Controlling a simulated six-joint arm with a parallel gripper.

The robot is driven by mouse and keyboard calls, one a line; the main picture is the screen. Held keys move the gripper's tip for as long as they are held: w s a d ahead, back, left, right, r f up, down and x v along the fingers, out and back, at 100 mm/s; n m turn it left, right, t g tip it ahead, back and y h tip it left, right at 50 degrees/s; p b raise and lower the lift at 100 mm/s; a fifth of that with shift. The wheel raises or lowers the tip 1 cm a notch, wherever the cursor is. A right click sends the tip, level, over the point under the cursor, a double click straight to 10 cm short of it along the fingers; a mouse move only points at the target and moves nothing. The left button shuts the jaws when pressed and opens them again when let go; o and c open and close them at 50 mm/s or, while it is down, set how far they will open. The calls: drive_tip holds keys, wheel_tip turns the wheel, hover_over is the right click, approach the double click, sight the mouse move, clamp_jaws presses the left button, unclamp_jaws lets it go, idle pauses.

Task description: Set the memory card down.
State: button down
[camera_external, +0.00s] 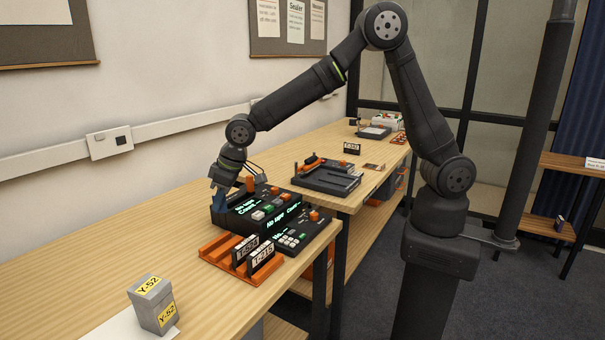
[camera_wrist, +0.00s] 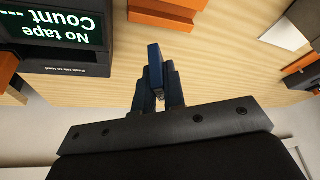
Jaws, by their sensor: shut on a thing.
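My gripper (camera_wrist: 157,88) is shut on a slim dark blue piece, which I take to be the memory card (camera_wrist: 154,60). It stands out between the fingertips in the wrist view, over the wooden tabletop. In the external view my gripper (camera_external: 220,203) points down just left of a black console (camera_external: 262,212) with lit green text. The blue there may be the card or the fingers. I cannot tell whether the card touches the table.
An orange rack (camera_external: 222,252) with black label cards stands in front of the console. A grey Y-52 box (camera_external: 152,304) sits at the near end. A dark device (camera_external: 325,181) lies farther right. Bare wood (camera_external: 120,262) is free left of my gripper.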

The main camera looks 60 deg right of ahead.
drive_tip(key=s+a+f+n, duration=0.1)
drive_tip(key=s+a+f, duration=0.1)
drive_tip(key=s+a, duration=0.1)
drive_tip(key=s+a+f+n, duration=0.1)
drive_tip(key=s+a+f, duration=0.1)
drive_tip(key=a, duration=0.4)
drive_tip(key=s+a+f+n+y, duration=0.1)
drive_tip(key=s+a+f, duration=0.1)
drive_tip(key=s+a, duration=0.3)
drive_tip(key=shift+f+g, duration=0.3)
drive_tip(key=shift+f, duration=0.05)
drive_tip(key=shift+s+a+f, duration=0.1)
drive_tip(key=shift+f, duration=2)
drive_tip(key=shift+f, duration=0.15)
drive_tip(key=c, duration=1.5)
unclamp_jaws()
drive_tip(key=v, duration=1.2)
